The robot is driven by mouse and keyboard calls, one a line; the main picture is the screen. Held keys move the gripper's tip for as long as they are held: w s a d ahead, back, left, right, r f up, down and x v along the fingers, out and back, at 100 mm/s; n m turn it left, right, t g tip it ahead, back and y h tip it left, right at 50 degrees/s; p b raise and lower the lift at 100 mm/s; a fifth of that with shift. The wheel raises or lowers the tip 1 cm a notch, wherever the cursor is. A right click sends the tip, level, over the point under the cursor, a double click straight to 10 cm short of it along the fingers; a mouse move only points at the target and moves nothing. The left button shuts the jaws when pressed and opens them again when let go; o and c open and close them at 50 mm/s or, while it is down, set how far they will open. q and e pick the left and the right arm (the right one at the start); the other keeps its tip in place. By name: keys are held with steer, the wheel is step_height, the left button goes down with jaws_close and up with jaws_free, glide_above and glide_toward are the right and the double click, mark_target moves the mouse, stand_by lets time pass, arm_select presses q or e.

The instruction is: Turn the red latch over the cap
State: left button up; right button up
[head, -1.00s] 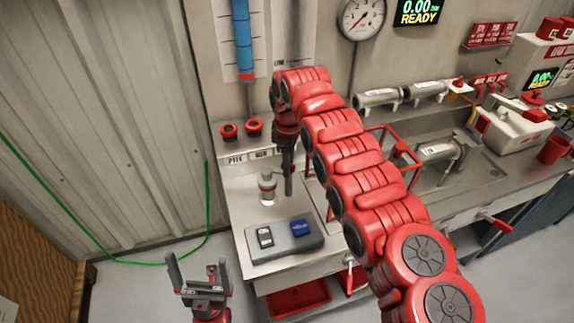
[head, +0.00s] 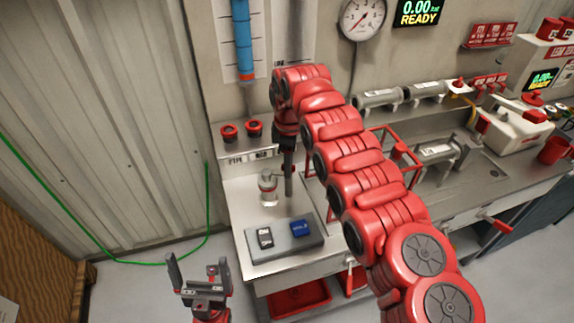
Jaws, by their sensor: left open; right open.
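My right arm comes in from the lower right, and its gripper (head: 288,185) points down over the left part of the bench. Its fingers look like one dark bar from here. A small pale metal and glass cylinder (head: 268,188) stands upright just left of them. I cannot tell whether they touch. Red parts show beside and behind the fingers, but I cannot clearly make out the red latch or the cap; my arm hides part of that area. My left gripper (head: 201,277) is open and empty, low in front of the bench, away from these things.
A grey block with a black and a blue pad (head: 284,240) lies at the bench's front left. Two red knobs (head: 242,131) sit on the back ledge. A red frame (head: 400,152) and a metal pipe fitting (head: 440,155) stand right of my arm. A red tray (head: 300,299) is below.

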steer(key=shift+r, duration=0.9)
steer(key=shift+r+p, duration=1.8)
steer(key=shift+r, duration=0.7)
steer(key=shift+f, duration=0.1)
